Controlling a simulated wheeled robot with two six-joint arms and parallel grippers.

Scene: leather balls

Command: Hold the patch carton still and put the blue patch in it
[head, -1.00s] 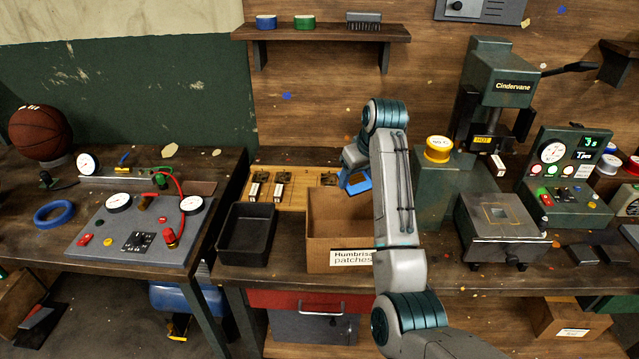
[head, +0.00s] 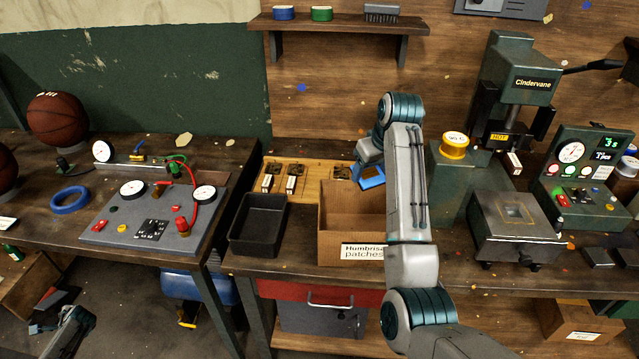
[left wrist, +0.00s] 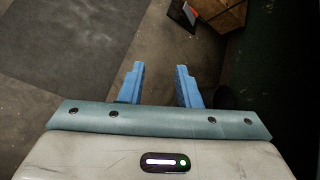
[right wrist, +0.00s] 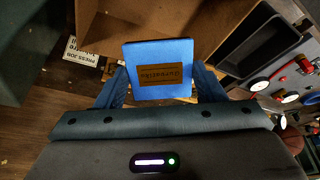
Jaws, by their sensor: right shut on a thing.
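The patch carton (head: 335,223) is an open brown box labelled "Humbrisa patches", standing upright on the bench. Its cardboard also fills the top of the right wrist view (right wrist: 190,22). My right gripper (right wrist: 160,88) is shut on the blue patch (right wrist: 160,53), a flat square with a tan label. In the head view the patch (head: 371,179) is at the carton's back, above its rim; my right arm hides the carton's right side. My left gripper (left wrist: 160,85) is open and empty over the floor, low at the left in the head view (head: 40,328), away from the carton.
A black tray (head: 258,246) stands just left of the carton. A wooden board (head: 310,172) with small metal parts lies behind. A green press (head: 505,110) stands to the right. The left bench holds a gauge panel (head: 165,240) and a blue ring (head: 70,200).

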